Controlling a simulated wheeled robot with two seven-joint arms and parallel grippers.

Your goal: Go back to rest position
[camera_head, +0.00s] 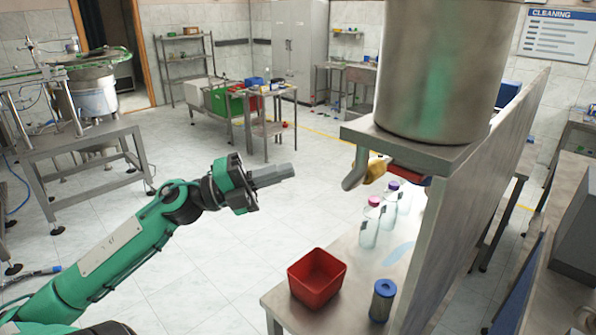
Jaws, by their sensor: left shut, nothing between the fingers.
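My left gripper (272,175) is at the end of the green arm that comes in from the lower left. Its fingers are shut and empty, pointing right. It hangs in free air over the tiled floor, left of the steel bench (345,262) and touching nothing. My right gripper is not in view.
On the bench stand a red bin (317,278), a blue-topped cylinder (382,300) and clear bottles (370,224) with pink and purple caps. A large steel hopper (440,65) sits on a shelf above. The floor (225,250) around the left gripper is open.

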